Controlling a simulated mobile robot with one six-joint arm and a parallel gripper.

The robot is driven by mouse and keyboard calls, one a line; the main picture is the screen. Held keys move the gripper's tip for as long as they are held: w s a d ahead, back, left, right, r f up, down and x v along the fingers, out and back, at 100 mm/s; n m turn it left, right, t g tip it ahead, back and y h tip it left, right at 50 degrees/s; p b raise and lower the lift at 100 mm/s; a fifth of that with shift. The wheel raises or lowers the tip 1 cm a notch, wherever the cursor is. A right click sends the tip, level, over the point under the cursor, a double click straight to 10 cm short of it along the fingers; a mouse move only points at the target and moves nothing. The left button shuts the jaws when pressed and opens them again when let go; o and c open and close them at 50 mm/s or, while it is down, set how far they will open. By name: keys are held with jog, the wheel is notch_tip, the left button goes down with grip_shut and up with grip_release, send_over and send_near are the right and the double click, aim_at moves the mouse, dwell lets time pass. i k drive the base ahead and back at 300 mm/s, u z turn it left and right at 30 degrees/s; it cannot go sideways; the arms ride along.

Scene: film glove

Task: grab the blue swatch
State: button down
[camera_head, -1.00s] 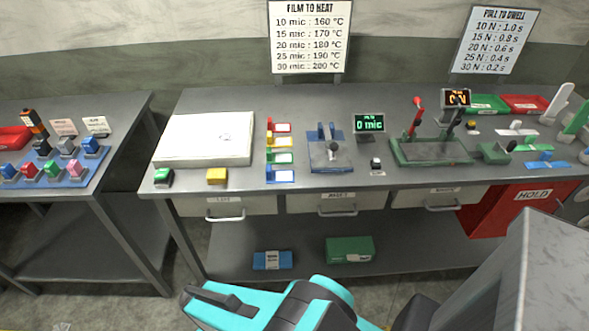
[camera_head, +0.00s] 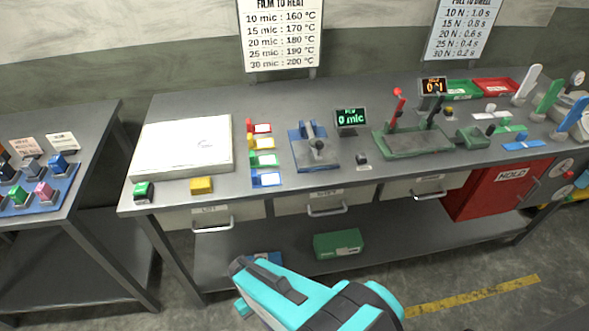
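A blue tab with a white label (camera_head: 267,179) lies at the front of a column of coloured tabs on the bench. A flat blue strip (camera_head: 523,145) lies at the bench's right side. I cannot tell which of them is the blue swatch. My teal and dark gripper (camera_head: 240,285) is low in the picture, in front of the bench and apart from both. Its fingers are seen from the side, so its opening is unclear. No held thing shows.
The grey bench holds a white board (camera_head: 184,146), a blue press (camera_head: 315,149), a green lever device (camera_head: 407,140) and a film display (camera_head: 350,118). A green box (camera_head: 338,244) is on the lower shelf. A red HOLD cabinet (camera_head: 496,187) stands right. A second table (camera_head: 85,170) stands left.

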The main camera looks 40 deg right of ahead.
aim_at(272, 179)
jog(key=z, duration=0.7)
jog(key=k, duration=1)
jog(key=u, duration=0.05)
jog(key=i, duration=0.8)
jog(key=z, duration=0.05)
